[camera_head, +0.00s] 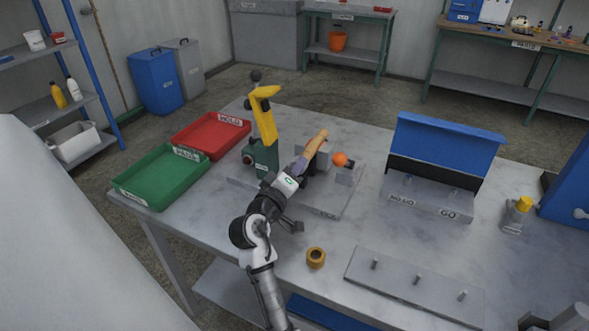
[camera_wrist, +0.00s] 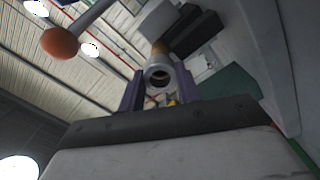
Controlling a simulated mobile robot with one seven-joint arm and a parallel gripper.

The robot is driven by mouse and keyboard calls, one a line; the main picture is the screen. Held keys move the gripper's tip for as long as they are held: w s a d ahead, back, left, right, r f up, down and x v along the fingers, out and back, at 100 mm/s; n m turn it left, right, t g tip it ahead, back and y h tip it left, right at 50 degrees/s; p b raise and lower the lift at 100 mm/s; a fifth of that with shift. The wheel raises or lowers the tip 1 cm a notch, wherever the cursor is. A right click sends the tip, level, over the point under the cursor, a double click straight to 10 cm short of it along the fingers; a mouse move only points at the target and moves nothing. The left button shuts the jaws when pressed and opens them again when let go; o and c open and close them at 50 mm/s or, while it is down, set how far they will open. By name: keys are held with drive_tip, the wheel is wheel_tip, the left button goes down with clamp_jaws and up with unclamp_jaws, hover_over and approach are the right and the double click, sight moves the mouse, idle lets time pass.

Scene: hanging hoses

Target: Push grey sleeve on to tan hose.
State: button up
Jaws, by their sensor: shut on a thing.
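My gripper (camera_head: 304,161) reaches over the grey base plate on the table, its purple fingers at the near end of the tan hose (camera_head: 317,143). In the wrist view, my gripper (camera_wrist: 158,88) is shut on the grey sleeve (camera_wrist: 158,66), a hollow ring whose open end faces the camera. The tan hose (camera_wrist: 160,47) shows just beyond the sleeve, roughly in line with it. I cannot tell whether the sleeve is around the hose or only against its end. The sleeve is not clearly visible in the head view.
A green fixture with a yellow lever (camera_head: 265,112) stands left of my gripper. An orange ball knob (camera_head: 340,159) is close on the right. A brown ring (camera_head: 316,258) and a pegged plate (camera_head: 415,287) lie nearer. Green (camera_head: 130,192) and red (camera_head: 190,150) trays are left.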

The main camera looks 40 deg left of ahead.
drive_tip(key=shift+w+d+r, duration=0.2)
drive_tip(key=shift+w+r, duration=0.1)
drive_tip(key=shift+w, duration=0.15)
drive_tip(key=shift+s+f, duration=0.3)
drive_tip(key=shift+s, duration=0.15)
drive_tip(key=shift+v, duration=1.65)
drive_tip(key=shift+f, duration=0.15)
